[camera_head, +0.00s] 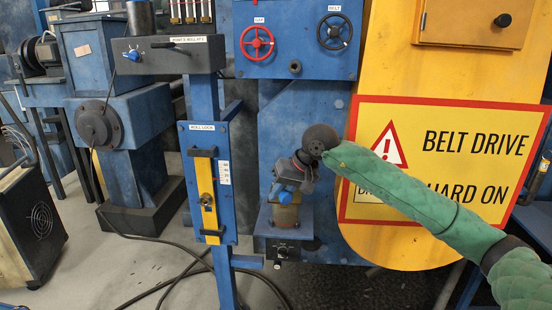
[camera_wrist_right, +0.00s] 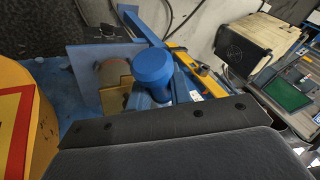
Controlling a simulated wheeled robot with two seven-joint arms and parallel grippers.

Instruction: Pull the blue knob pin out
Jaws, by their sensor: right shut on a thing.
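The blue knob pin (camera_head: 285,197) sits above a small brass-coloured block on a blue bracket, in the middle of the head view. In the right wrist view its round blue head (camera_wrist_right: 153,68) is large and near the centre. My right gripper (camera_head: 283,188) is at the knob, reaching in from the right, and is shut on it. The fingertips are small in the head view, and the dark gripper body fills the bottom of the wrist view. How far the pin sits in its hole is hidden. My left gripper is not in view.
A blue panel with a yellow latch bar (camera_head: 204,195) stands just left of the knob. A yellow belt guard (camera_head: 386,245) with a warning sign is on the right, behind my right arm. Red (camera_head: 257,42) and black (camera_head: 335,31) handwheels are above. Cables lie on the floor.

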